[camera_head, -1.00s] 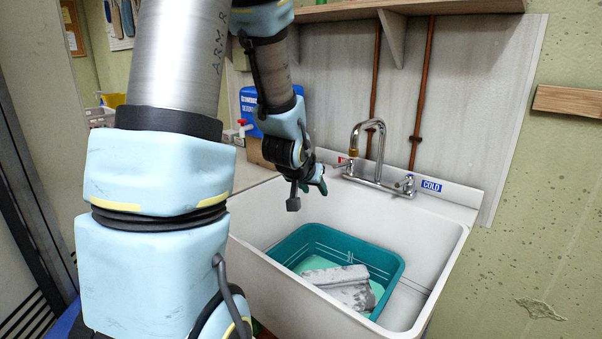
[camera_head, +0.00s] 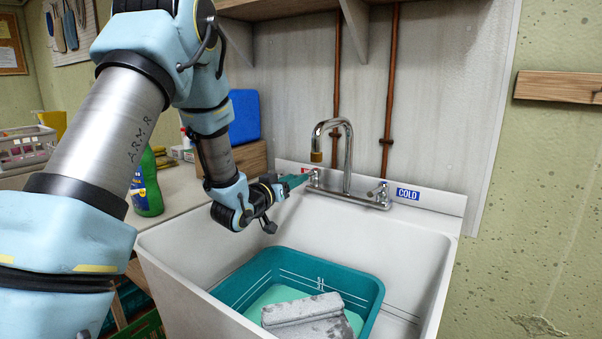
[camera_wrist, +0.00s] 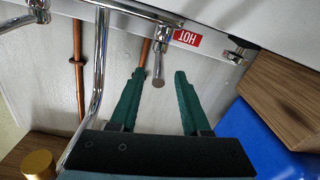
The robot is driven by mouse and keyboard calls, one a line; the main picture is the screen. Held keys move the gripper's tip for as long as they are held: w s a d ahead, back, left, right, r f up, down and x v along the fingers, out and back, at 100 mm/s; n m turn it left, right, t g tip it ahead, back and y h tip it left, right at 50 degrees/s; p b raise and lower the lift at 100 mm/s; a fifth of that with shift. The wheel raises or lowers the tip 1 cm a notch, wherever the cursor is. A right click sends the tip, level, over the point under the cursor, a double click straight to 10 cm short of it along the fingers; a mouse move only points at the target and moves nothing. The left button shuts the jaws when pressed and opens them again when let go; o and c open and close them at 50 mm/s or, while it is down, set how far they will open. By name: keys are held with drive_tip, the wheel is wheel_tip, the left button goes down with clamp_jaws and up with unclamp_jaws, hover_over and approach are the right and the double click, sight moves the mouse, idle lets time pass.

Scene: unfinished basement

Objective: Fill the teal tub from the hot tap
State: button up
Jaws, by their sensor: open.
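The teal tub (camera_head: 374,290) sits in the white sink (camera_head: 415,245). A grey, wrinkled piece (camera_head: 300,310) lies in it over a paler teal area; I cannot tell whether that is water. The chrome faucet (camera_head: 348,155) arches over the sink, its brass tip left of the riser. My gripper (camera_head: 295,182) is at the hot side of the faucet. In the wrist view, its green fingers (camera_wrist: 160,78) are open, with the hot tap handle (camera_wrist: 158,68) in line between their tips. The red HOT label (camera_wrist: 188,37) is just beyond. Contact is not clear.
The cold tap handle (camera_head: 380,190) with its blue COLD label (camera_head: 408,194) is at the right. A green bottle (camera_head: 147,185) stands on the counter at left. A blue container (camera_head: 244,117) and wooden box (camera_head: 250,157) stand behind my arm. A shelf hangs above.

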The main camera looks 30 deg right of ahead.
sight(311, 171)
drive_tip(key=shift+p+x, duration=0.4)
drive_tip(key=shift+x, duration=2.3)
drive_tip(key=shift+s, duration=0.1)
clamp_jaws()
